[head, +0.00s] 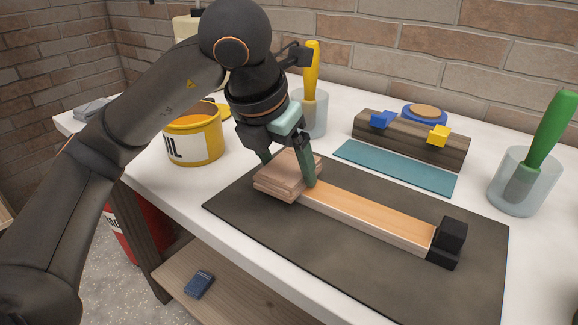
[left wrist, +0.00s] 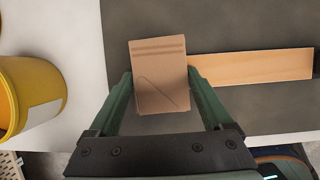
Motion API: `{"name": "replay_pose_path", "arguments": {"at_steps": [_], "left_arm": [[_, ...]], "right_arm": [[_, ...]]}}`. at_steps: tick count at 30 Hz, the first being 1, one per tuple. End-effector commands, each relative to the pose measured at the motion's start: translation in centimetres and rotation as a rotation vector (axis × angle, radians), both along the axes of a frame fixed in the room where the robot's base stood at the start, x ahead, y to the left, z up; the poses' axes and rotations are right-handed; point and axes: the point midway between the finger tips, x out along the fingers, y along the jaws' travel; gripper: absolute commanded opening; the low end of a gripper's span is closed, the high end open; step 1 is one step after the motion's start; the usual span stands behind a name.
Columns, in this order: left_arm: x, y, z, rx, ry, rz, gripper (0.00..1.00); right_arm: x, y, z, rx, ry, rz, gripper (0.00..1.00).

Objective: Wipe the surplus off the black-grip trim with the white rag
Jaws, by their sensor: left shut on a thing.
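My left gripper (head: 287,171) is shut on a folded rag (head: 280,184), which looks pale tan rather than white. In the left wrist view the rag (left wrist: 160,90) sits between the two green fingers. The rag is at the left end of the trim (head: 375,216), a long light-wood strip with a black grip (head: 449,239) at its right end. I cannot tell how firmly the rag touches the trim, and it hides that end. The trim lies on a dark mat (head: 300,255). My right gripper is not in view.
A yellow oil tin (head: 194,140) stands left of the mat. Behind it are a cup with a yellow-handled tool (head: 311,70), a teal strip (head: 395,166) and a wooden block (head: 410,140) with blue and yellow pieces. A cup with a green-handled tool (head: 550,130) stands right.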

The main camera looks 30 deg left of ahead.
Motion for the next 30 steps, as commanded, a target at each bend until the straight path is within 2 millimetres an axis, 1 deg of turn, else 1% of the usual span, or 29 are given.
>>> {"name": "replay_pose_path", "arguments": {"at_steps": [1, 3, 5, 12, 14, 17, 24, 26, 30], "left_arm": [[0.4, -0.1, -0.8, 0.000, 0.004, 0.001, 0.39], [0.6, -0.1, -0.8, 0.000, 0.004, 0.000, 0.39], [0.5, -0.1, -0.8, 0.001, 0.003, -0.001, 0.39], [-1.5, 0.1, -0.6, 0.001, 0.002, -0.001, 0.39], [-1.6, 0.1, -0.6, 0.000, 0.003, 0.000, 0.39], [-1.3, 0.1, -0.7, -0.001, 0.004, 0.001, 0.39], [0.6, -0.2, -1.0, 0.000, 0.004, 0.000, 0.39], [0.6, -0.2, -1.0, 0.000, 0.004, 0.000, 0.39], [-0.3, 0.0, -1.0, 0.002, 0.005, -0.001, 0.39]], "right_arm": [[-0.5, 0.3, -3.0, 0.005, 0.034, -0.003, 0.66], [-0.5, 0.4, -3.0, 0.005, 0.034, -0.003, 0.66], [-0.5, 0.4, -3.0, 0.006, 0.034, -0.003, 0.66], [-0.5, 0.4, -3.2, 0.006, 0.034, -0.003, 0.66], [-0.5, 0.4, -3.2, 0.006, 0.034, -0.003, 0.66], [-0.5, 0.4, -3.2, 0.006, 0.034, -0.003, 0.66], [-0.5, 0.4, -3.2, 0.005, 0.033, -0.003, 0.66], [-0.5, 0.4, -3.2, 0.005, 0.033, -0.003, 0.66], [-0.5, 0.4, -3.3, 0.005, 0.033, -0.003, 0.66]]}}
